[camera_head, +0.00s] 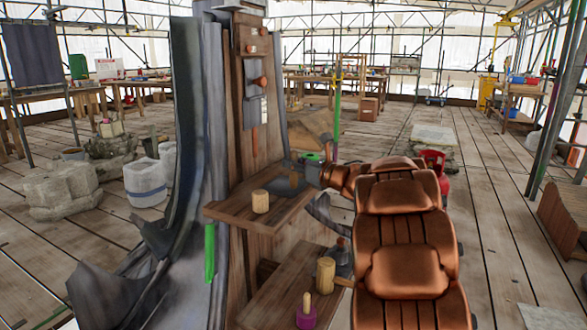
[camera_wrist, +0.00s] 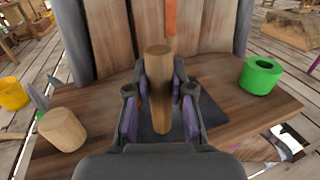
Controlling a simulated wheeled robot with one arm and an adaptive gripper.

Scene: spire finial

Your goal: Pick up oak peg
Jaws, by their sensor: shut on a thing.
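In the wrist view my gripper (camera_wrist: 160,88) is shut on a tapered wooden peg, the oak peg (camera_wrist: 159,62), with its purple-lined fingers on either side. The peg stands roughly upright between the fingers, over a dark sheet (camera_wrist: 208,112) on a wooden shelf (camera_wrist: 285,103). I cannot tell whether its lower end touches the sheet. In the head view I cannot make out the held peg clearly.
A short wooden cylinder (camera_wrist: 62,130) stands left of my gripper; it also shows in the head view (camera_head: 260,202). A green ring (camera_wrist: 260,76) lies to the right. Upright boards (camera_wrist: 205,28) rise behind. A lower shelf holds another wooden cylinder (camera_head: 326,274) and a purple-based tool (camera_head: 306,317).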

